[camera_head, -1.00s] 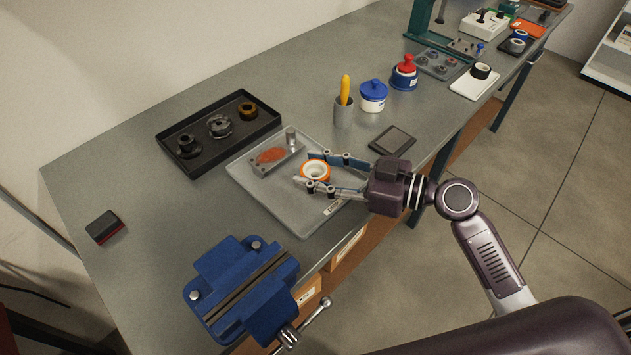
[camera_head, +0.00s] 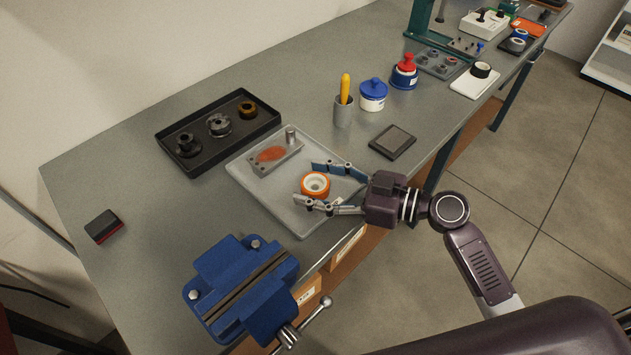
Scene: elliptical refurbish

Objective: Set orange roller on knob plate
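The orange roller (camera_head: 315,185), an orange ring with a white inner ring, sits on the bare part of the grey tray (camera_head: 291,216). The knob plate (camera_head: 272,157), a grey plate with an orange-red patch and an upright metal knob, lies at the tray's back, apart from the roller. My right gripper (camera_head: 307,184) comes in from the right, with its fingers spread on either side of the roller. It looks open; a slight contact with the near finger cannot be ruled out. My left gripper is not in view.
A blue vise (camera_head: 240,285) stands at the bench's front edge. A black tray (camera_head: 217,133) with several round parts lies behind. A grey cup (camera_head: 343,112) with a yellow-handled tool, a blue-lidded jar (camera_head: 373,95) and a dark flat pad (camera_head: 392,142) stand to the right.

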